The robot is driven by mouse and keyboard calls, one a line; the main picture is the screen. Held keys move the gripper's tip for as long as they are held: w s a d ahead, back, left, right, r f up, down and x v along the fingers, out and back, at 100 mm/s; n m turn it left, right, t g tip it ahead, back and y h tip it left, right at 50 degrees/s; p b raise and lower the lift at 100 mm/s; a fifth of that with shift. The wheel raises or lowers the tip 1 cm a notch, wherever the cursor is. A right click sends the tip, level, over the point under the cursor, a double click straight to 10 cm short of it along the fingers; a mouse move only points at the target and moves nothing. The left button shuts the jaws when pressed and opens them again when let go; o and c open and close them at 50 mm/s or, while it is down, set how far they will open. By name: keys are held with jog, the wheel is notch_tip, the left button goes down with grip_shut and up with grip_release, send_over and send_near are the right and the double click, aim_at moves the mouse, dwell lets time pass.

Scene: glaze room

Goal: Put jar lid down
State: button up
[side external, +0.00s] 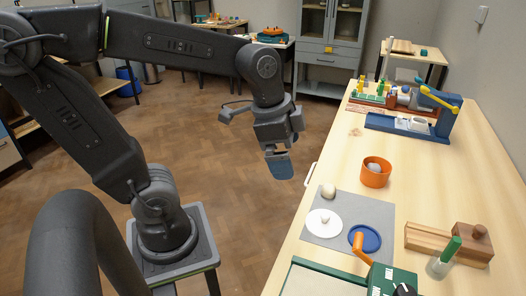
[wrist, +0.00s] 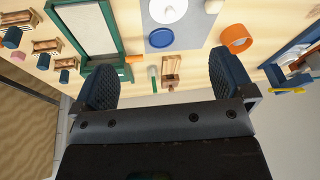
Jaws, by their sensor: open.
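A white round lid (side external: 322,224) with a small knob lies flat on a grey mat (side external: 378,206) on the table. It also shows at the top edge of the wrist view (wrist: 166,10). A blue disc or shallow dish (side external: 365,238) lies beside it on the mat, nearer the front; the wrist view shows it too (wrist: 160,38). My gripper (side external: 280,165) is open and empty. It hangs over the floor, left of the table edge and apart from both discs. Its two dark fingers (wrist: 162,80) stand wide apart in the wrist view.
A pale ball (side external: 328,191) sits at the mat's far left corner. An orange cup (side external: 375,176) stands behind the mat. A blue press (side external: 445,118) stands farther back.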

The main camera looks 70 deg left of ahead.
jog(key=shift+s+r+n+t+y, duration=0.2)
jog(key=shift+s+n+t, duration=0.4)
jog(key=shift+s+n, duration=0.9)
jog(key=shift+s+r+n+t+y, duration=0.15)
jog(key=shift+s+n+t, duration=0.65)
jog(key=shift+n, duration=1.1)
